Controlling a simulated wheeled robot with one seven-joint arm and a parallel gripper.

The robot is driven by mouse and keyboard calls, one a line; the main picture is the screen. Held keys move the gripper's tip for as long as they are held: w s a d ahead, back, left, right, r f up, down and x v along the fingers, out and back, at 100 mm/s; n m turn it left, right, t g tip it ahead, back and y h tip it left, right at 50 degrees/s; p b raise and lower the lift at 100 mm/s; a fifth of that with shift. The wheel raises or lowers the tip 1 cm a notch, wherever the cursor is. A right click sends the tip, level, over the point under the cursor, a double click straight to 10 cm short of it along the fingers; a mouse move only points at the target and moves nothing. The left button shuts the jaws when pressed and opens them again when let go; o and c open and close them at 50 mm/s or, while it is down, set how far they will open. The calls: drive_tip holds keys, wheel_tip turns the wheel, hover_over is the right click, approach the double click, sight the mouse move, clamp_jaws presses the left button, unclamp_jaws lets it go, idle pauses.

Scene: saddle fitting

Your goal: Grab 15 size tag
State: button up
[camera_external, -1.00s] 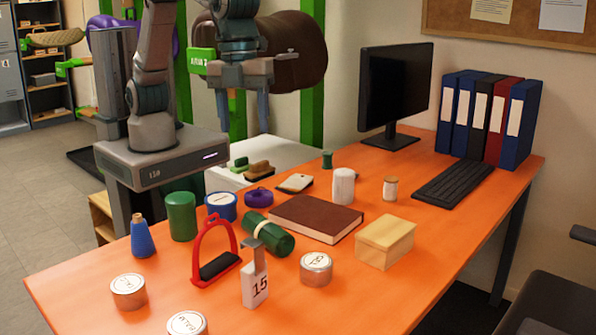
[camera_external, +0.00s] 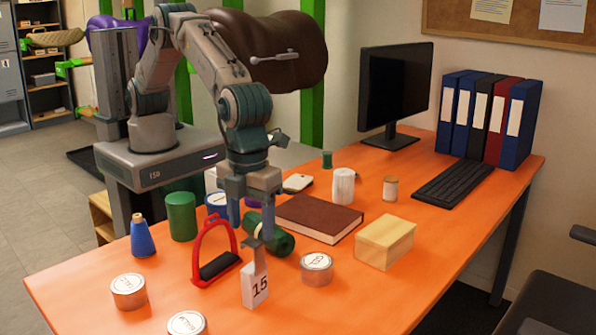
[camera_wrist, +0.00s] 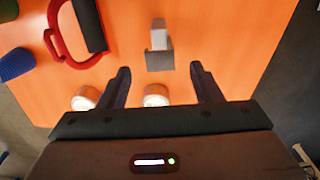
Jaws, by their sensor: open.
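The size tag (camera_external: 257,290) is a white block marked 15 with a grey upright stem and a flat top. It stands upright on the orange table near the front. My gripper (camera_external: 251,226) is open, pointing down just above and behind the tag's top, with its fingers apart. In the wrist view the tag (camera_wrist: 159,42) lies ahead of the gap between my fingertips (camera_wrist: 160,72), roughly centred. Nothing is between the fingers that I can see.
A red stirrup (camera_external: 213,255) stands close left of the tag. A green roll (camera_external: 279,240) lies behind it, and a round tin (camera_external: 316,267) sits to its right. Another tin (camera_external: 187,324) is at front left. The table (camera_external: 380,300) is clear at front right.

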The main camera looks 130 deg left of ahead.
sight(252, 242)
drive_tip(key=shift+f+p, duration=0.95)
drive_tip(key=shift+f, duration=1.9)
drive_tip(key=shift+c, duration=0.3)
clamp_jaws()
drive_tip(key=shift+r, duration=0.1)
